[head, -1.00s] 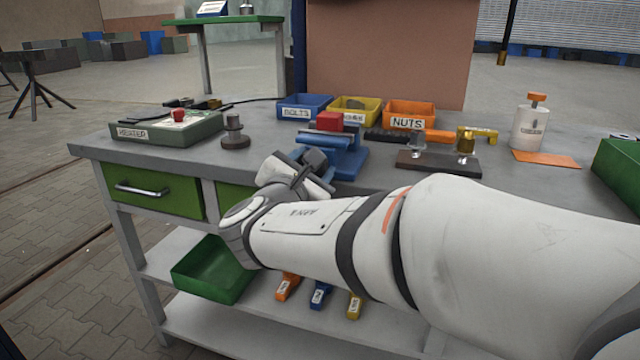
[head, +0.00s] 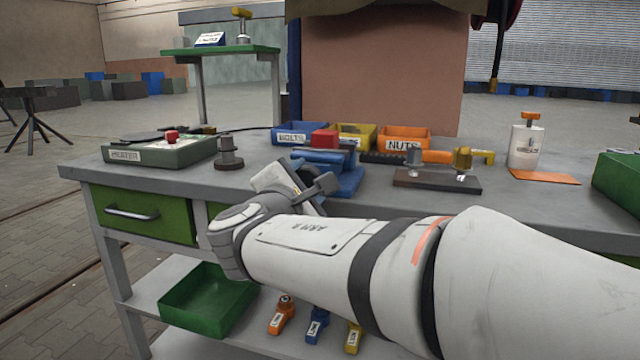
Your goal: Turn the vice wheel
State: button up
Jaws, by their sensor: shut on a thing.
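The blue vice (head: 345,180) stands at the front edge of the workbench, with a red block (head: 325,139) at the top of its jaws. My gripper (head: 318,188) is at the near side of the vice, low against its front. It is shut on the vice wheel, which is mostly hidden behind the fingers and hand. How far the wheel is turned cannot be seen.
On the bench (head: 270,188) stand a heater box (head: 160,152) at left, blue, yellow and orange bins (head: 403,134) behind, a dark fixture plate (head: 437,181) and a white bottle (head: 526,146) at right. A green tray (head: 207,300) sits on the shelf below.

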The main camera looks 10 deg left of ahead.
jog(key=o, duration=1)
